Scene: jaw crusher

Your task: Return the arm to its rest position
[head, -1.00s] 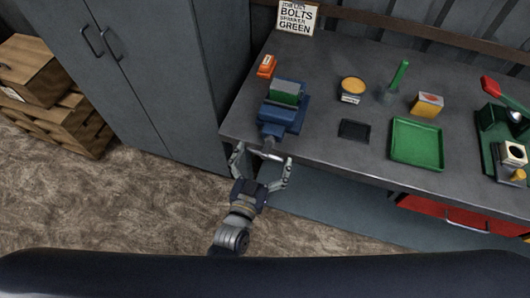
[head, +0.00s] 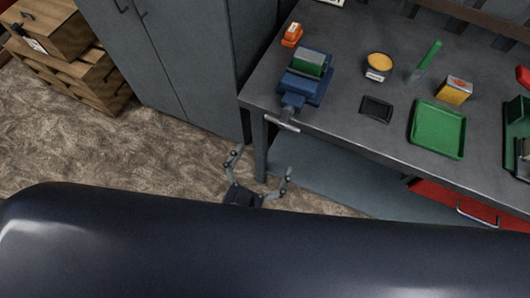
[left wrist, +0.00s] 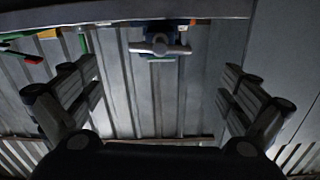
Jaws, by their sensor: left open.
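My left gripper (head: 260,172) is open and empty in the head view. It is over the floor in front of the workbench, below and apart from the blue vise (head: 305,84). The vise sits at the bench's left front corner and holds a green block (head: 308,64) between its jaws. In the left wrist view, my open fingers (left wrist: 158,105) stand wide apart with nothing between them. The vise handle (left wrist: 160,47) shows beyond them at the bench edge. Most of my left arm is hidden behind the dark shape across the bottom of the head view. My right gripper is not in view.
The workbench (head: 345,120) carries an orange item (head: 292,35), a yellow-topped tin (head: 378,66), a black tray (head: 376,108), a green tray (head: 437,128) and a yellow box (head: 455,89). The floor between is clear.

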